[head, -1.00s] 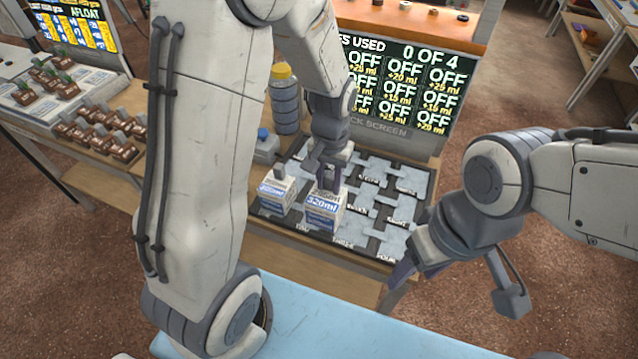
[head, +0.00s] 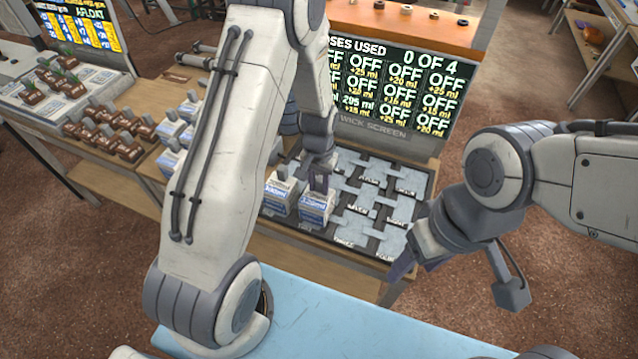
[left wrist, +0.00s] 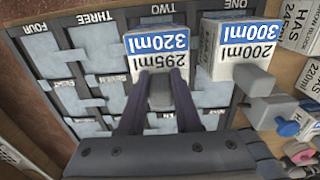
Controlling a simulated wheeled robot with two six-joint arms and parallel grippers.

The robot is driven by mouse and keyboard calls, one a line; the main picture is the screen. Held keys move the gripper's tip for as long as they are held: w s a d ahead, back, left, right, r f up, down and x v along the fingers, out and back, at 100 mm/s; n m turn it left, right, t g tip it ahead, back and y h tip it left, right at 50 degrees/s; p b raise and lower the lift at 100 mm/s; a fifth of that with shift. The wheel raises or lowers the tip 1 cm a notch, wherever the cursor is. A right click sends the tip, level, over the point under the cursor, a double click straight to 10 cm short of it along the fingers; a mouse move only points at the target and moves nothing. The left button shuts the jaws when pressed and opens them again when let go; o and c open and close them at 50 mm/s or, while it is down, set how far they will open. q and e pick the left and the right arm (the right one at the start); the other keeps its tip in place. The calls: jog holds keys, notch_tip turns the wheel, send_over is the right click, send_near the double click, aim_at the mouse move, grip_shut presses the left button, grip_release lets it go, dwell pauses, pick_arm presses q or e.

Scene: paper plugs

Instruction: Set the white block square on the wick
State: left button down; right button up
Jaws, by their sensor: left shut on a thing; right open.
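My left gripper (head: 320,183) is shut on the grey handle of a white block (head: 315,207) with a blue 320ml label. In the left wrist view the same block (left wrist: 157,45) also reads 295ml. It is upright in the column marked TWO; I cannot tell whether its underside touches the pad. A second white block (head: 278,194), marked 300ml and 200ml in the left wrist view (left wrist: 238,45), stands close beside it at ONE. The wick (head: 391,243) is grey interlocking pads in a dark tray. My right gripper (head: 412,267) is open and empty at the tray's front right.
The wick screen (head: 395,85) stands behind the tray and reads 0 OF 4. Brown blocks (head: 125,148) and more white blocks (head: 172,132) stand on the left table. A pale blue surface (head: 370,325) lies in front. The tray's right part is clear.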

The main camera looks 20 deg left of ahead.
pick_arm(q)
jog(key=shift+f, duration=0.2)
jog(key=c, duration=0.6)
grip_release()
jog(key=shift+r, duration=0.1)
jog(key=shift+r, duration=0.1)
